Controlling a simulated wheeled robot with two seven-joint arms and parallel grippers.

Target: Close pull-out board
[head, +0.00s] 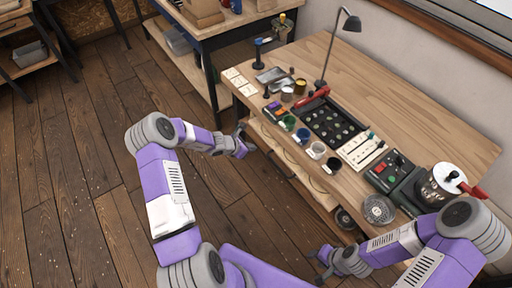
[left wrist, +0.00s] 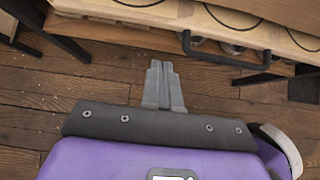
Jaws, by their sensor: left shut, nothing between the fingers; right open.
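The pull-out board (head: 290,163) is a light wooden board below the front edge of the wooden workbench (head: 420,110). It sticks out from under the worktop, and dark curved lines show on it. In the left wrist view the board (left wrist: 205,37) crosses the top, with a dark handle (left wrist: 225,62) on its front. My left gripper (head: 243,142) is shut and empty near the board's far end; its fingers (left wrist: 163,72) point at the front and look apart from it. My right gripper (head: 318,262) is open and empty, low in front of the bench's near end.
The worktop holds cups (head: 316,150), a black tray (head: 330,125), a lamp (head: 345,25), a green machine (head: 405,185) and a round metal sieve (head: 379,209). Another bench (head: 215,28) stands behind. Open wooden floor (head: 90,150) lies to the left.

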